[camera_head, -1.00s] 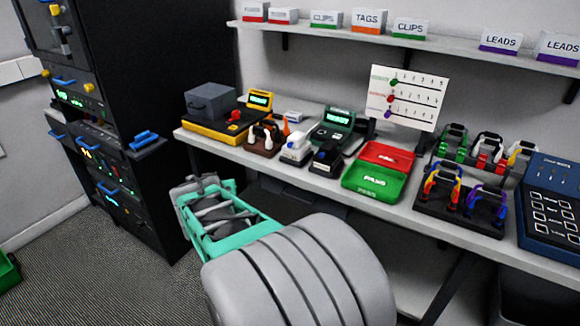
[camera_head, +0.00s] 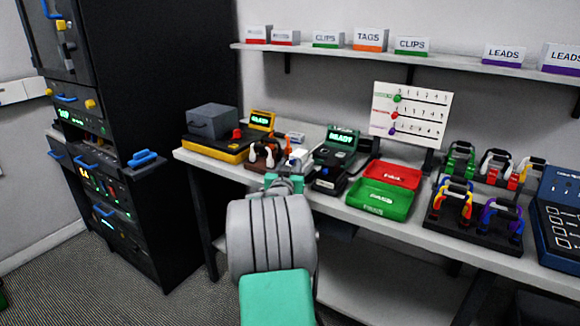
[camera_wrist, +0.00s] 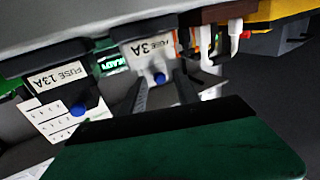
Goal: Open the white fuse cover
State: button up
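The white fuse unit (camera_head: 307,156) stands on the bench, left of the black fuse unit (camera_head: 327,180). My arm and gripper partly hide it in the head view. In the wrist view, which looks upside down, its front carries a "FUSE 3A" label (camera_wrist: 148,46) and a round blue knob (camera_wrist: 160,78). My gripper (camera_head: 284,184) is at the bench's front edge. In the wrist view my gripper (camera_wrist: 163,88) is open, its two grey fingers apart with the blue knob between their tips. I cannot tell whether they touch it. The cover looks closed.
The black unit's "FUSE 13A" label (camera_wrist: 58,78) is beside it in the wrist view. A brown stand with white and orange plugs (camera_head: 265,156) is close on the left. Green (camera_head: 378,197) and red (camera_head: 391,174) trays lie right. The shelf (camera_head: 400,60) runs above.

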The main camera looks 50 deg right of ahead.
jog(key=shift+c, duration=0.6)
grip_shut()
dwell(0.8)
